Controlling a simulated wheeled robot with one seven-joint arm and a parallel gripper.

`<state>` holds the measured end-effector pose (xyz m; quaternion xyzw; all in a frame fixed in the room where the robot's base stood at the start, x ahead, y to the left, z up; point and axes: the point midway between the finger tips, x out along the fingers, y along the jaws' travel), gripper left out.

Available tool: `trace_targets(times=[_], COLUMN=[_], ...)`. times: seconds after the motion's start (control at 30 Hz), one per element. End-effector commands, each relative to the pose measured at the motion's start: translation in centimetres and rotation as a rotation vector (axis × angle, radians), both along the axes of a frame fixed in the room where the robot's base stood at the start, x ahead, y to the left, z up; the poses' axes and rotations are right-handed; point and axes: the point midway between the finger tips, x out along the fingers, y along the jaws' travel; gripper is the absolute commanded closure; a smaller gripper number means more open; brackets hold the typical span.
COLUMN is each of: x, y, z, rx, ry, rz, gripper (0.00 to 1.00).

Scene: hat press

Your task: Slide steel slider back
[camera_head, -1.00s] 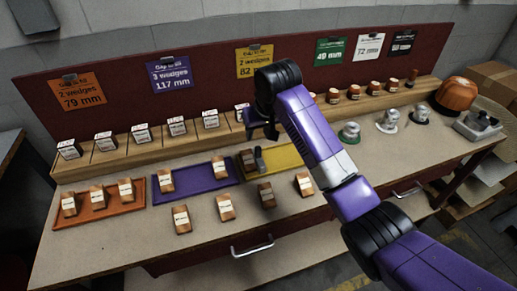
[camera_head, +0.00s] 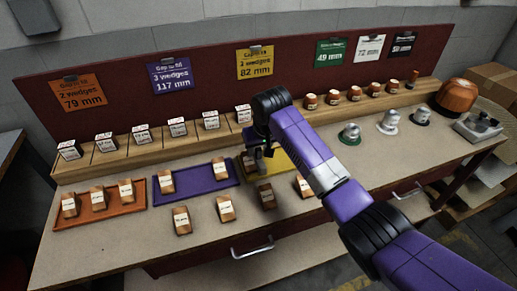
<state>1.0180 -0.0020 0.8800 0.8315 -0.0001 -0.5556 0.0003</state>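I cannot make out a steel slider for certain. A small grey metal device (camera_head: 479,126) with knobs stands at the far right end of the bench, and its details are too small to read. My gripper (camera_head: 260,165) points down over the left part of the yellow tray (camera_head: 283,164), far from that device. A wooden wedge block (camera_head: 248,160) is right beside my gripper, partly hidden by it. My arm covers part of the tray. Whether the fingers are apart or closed, or touch the block, is too small to tell.
An orange tray (camera_head: 104,213) and a purple tray (camera_head: 203,188) hold labelled wooden blocks. Several loose blocks lie in front of them. A wooden rack (camera_head: 113,162) runs along the back, with grey hat-like pieces (camera_head: 389,123) at the right.

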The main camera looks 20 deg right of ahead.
Motion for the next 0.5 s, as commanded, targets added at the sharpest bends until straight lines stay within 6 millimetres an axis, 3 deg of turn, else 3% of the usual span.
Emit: trace_targets(times=[0.1,0.3,0.5], x=[0.0,-0.01,-0.01], y=[0.01,0.01,0.0], z=[0.03,0.04,0.05], rx=[0.0,0.0,0.0], ry=[0.0,0.0,0.0], rz=[0.0,0.0,0.0], gripper=[0.62,1.0,1.0])
